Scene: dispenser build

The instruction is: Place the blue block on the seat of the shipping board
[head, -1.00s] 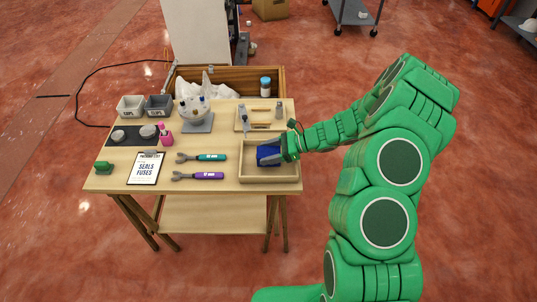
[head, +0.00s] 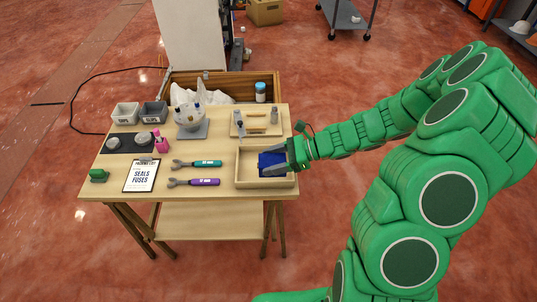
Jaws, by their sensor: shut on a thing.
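The blue block (head: 270,163) is at the right part of the shallow wooden tray (head: 246,183) at the table's front right. My gripper (head: 275,162) comes in from the right and is shut on the block, its grey fingers partly covering it. I cannot tell whether the block touches the tray floor. Behind the tray lies a pale wooden board (head: 256,132) with a light bar and small upright grey parts on it. It may be the shipping board; its seat is too small to make out.
Left of the tray lie a teal-handled wrench (head: 206,163) and a purple-handled wrench (head: 203,182). An open crate (head: 277,88) is behind the table.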

